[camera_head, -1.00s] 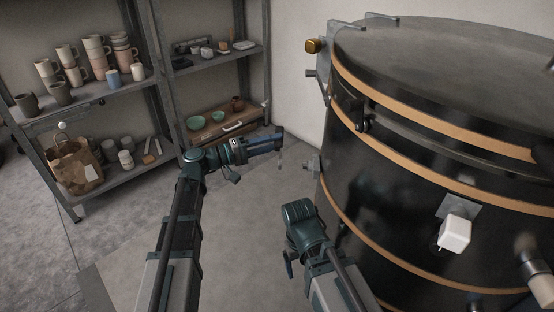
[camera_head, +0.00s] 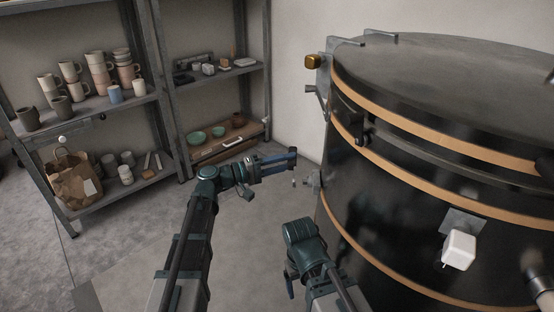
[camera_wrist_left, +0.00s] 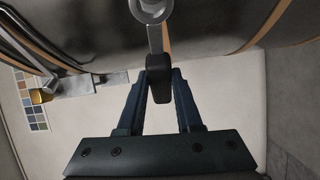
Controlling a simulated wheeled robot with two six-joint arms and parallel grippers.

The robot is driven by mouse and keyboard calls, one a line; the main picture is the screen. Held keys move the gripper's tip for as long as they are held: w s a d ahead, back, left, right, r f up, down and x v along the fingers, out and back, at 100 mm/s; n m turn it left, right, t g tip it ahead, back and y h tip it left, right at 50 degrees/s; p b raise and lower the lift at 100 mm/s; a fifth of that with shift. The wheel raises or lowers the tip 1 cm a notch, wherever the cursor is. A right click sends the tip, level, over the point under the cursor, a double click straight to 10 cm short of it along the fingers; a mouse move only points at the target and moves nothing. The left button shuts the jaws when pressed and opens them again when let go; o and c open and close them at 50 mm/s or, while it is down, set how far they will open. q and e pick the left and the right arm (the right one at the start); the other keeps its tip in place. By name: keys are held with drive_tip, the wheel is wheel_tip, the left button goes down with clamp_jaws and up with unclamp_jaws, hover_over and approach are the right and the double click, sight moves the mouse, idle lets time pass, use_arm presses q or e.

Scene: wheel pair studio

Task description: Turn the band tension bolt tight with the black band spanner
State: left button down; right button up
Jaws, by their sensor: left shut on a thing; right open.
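My left gripper (camera_head: 294,159) is shut on the black handle of the band spanner (camera_wrist_left: 158,78). In the left wrist view the handle lies between the two fingertips (camera_wrist_left: 160,90), and the metal shank runs up to a round metal end at the top edge. In the head view only a small bit of the spanner shows below the fingertips. My right gripper (camera_head: 290,284) is open, low in front of the kiln, partly hidden.
The kiln has orange bands, a grey lid, a white block (camera_head: 459,249) and an amber knob (camera_head: 312,62). Shelves (camera_head: 150,99) with mugs and bowls stand at the back left. A paper bag (camera_head: 74,180) sits on the lower shelf. The floor between is clear.

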use_arm(q)
drive_tip(key=s+f+n+g+y+p, duration=0.1)
drive_tip(key=s+f+n+g+y, duration=0.2)
drive_tip(key=f+n, duration=0.4)
drive_tip(key=s+n+g, duration=0.1)
drive_tip(key=n, duration=0.2)
drive_tip(key=shift+d+f+n+y, duration=0.2)
drive_tip(key=shift+f+n+y, duration=0.05)
drive_tip(key=shift+n+y, duration=0.15)
drive_tip(key=shift+d, duration=0.15)
idle(0.6)
drive_tip(key=shift+d, duration=0.35)
drive_tip(key=shift+d, duration=0.4)
idle(0.8)
drive_tip(key=shift+d, duration=0.25)
idle(0.5)
